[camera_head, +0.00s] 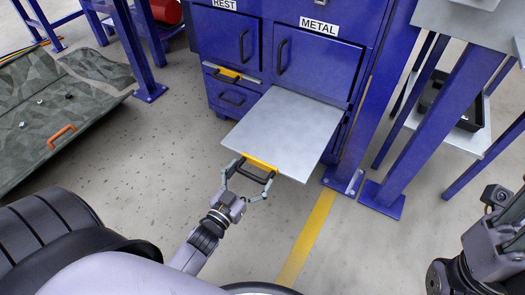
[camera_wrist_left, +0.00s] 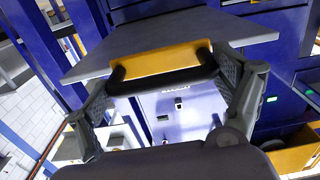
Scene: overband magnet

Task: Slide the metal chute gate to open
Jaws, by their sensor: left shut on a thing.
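The metal chute gate (camera_head: 287,128) is a flat grey plate sticking out from the blue cabinet below the door labelled METAL (camera_head: 319,26). Its front edge carries a yellow strip with a black handle (camera_head: 257,175). My left gripper (camera_head: 258,180) is shut on this handle. In the left wrist view the gripper (camera_wrist_left: 165,85) has its fingers at both ends of the black handle, and the grey plate (camera_wrist_left: 170,45) shows behind the yellow strip (camera_wrist_left: 160,62). My right arm shows at the lower right of the head view, but its fingertips are not visible.
A second gate with a yellow strip (camera_head: 228,73) sits flush under the REST door (camera_head: 232,40). Blue posts (camera_head: 365,110) stand just right of the plate. A grey-green tray (camera_head: 60,105) is on the left. Floor in front is clear.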

